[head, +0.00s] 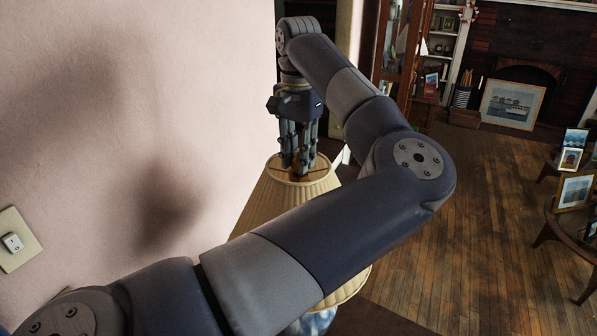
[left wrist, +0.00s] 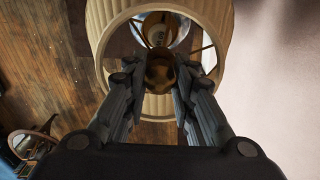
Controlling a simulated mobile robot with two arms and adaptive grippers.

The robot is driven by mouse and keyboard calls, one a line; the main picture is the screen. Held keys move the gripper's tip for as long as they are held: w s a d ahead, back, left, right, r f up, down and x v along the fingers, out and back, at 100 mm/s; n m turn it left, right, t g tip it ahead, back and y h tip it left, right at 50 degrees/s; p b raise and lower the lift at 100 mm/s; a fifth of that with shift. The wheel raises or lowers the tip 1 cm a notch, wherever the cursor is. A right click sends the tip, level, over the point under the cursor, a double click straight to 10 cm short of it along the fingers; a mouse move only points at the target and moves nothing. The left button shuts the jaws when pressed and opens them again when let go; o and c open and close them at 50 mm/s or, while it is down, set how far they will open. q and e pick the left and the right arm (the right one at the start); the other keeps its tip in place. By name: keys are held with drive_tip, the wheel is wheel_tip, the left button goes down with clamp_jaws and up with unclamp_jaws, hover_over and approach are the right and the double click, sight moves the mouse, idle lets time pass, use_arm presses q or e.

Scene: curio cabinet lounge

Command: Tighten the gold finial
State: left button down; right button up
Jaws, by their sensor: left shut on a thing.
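The gold finial (left wrist: 160,75) is at the top centre of a lampshade, between my left fingertips in the left wrist view. My left gripper (head: 299,170) points straight down over the shade and is shut on the finial; the fingers hide the finial in the head view. The pleated cream lampshade (head: 273,200) stands beside the pink wall, with my arm crossing in front of it. In the left wrist view, its open top ring (left wrist: 96,30) surrounds the fingertips, with thin spokes and a bulb area below. My right gripper is not in view.
The wall (head: 180,80) is close on the left, with a switch plate (head: 14,240). A glass-fronted cabinet (head: 402,50) stands behind. A round table with framed pictures (head: 574,192) is at the right. Wooden floor (head: 480,230) lies open between.

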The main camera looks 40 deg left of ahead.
use_arm(q)
drive_tip(key=m+b, duration=0.1)
drive_tip(key=m, duration=0.2)
drive_tip(key=shift+f, duration=0.15)
drive_tip(key=m+b, duration=0.1)
drive_tip(key=m, duration=0.4)
drive_tip(key=m+b, duration=0.1)
drive_tip(key=m, duration=0.2)
drive_tip(key=shift+m, duration=0.3)
drive_tip(key=m+b, duration=0.1)
drive_tip(key=m, duration=0.2)
drive_tip(key=shift+m, duration=0.3)
drive_tip(key=m+b, duration=0.1)
drive_tip(key=m, duration=0.2)
drive_tip(key=shift+m, duration=0.3)
drive_tip(key=m+b, duration=0.1)
drive_tip(key=m, duration=0.2)
drive_tip(key=shift+f+m, duration=0.1)
drive_tip(key=shift+m, duration=0.2)
drive_tip(key=m+b, duration=0.2)
drive_tip(key=m, duration=0.3)
drive_tip(key=shift+m+b, duration=0.3)
drive_tip(key=shift+m, duration=0.9)
drive_tip(key=c, duration=1.4)
unclamp_jaws()
drive_tip(key=shift+c, duration=0.2)
drive_tip(key=shift+w, duration=0.1)
